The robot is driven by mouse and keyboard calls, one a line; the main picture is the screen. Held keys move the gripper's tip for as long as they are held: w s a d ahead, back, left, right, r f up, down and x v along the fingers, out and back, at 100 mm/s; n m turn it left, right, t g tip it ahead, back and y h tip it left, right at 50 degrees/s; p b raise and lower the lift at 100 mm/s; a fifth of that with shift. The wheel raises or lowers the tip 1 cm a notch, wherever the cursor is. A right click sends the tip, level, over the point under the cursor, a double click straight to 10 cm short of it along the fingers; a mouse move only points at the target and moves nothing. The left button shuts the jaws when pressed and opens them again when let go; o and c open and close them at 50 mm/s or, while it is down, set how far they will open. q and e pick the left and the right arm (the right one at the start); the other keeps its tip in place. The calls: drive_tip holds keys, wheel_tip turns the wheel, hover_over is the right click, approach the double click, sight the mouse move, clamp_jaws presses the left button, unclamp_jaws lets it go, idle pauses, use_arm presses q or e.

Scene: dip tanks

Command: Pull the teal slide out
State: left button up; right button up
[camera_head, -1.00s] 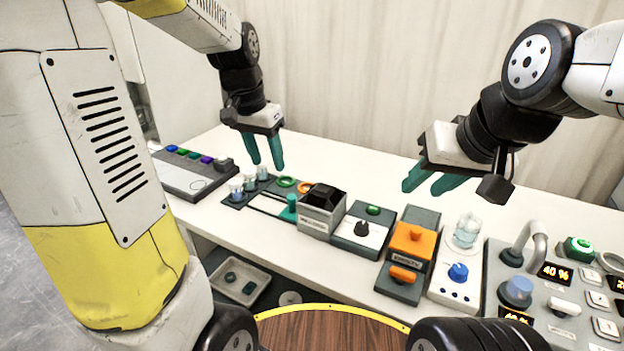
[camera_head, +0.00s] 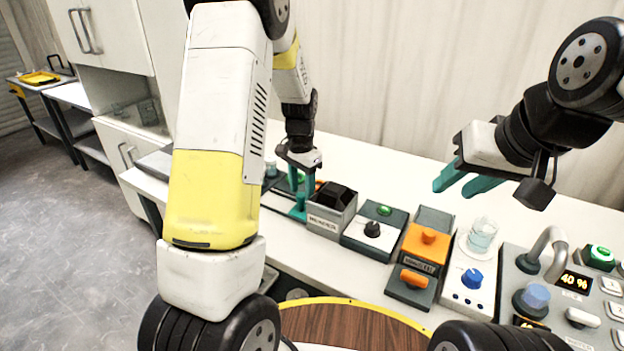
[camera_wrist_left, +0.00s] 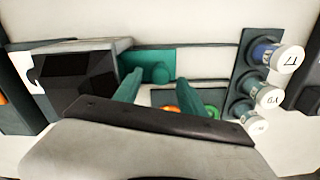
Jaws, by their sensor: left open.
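The teal slide (camera_wrist_left: 140,58) is a flat teal plate with a round knob (camera_wrist_left: 163,73), set between two dark rails next to a grey box in the left wrist view. In the head view the slide (camera_head: 297,216) is mostly hidden behind my left gripper. My left gripper (camera_wrist_left: 158,80) is open, with its teal fingers on either side of the knob in the picture. I cannot tell whether they touch it. It also shows low over the slide in the head view (camera_head: 298,205). My right gripper (camera_head: 451,189) hangs open and empty above the table at the right.
The grey box (camera_head: 332,208) with a black top stands right beside the slide. Several vials (camera_wrist_left: 270,90) stand in a dark rack at the rails' other end. Right of the box are a black-knob unit (camera_head: 374,232), an orange unit (camera_head: 424,262) and a control panel (camera_head: 560,300).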

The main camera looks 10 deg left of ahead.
use_arm(q)
drive_tip(key=shift+f, duration=0.45)
clamp_jaws()
drive_tip(key=shift+r, duration=0.1)
idle(1.0)
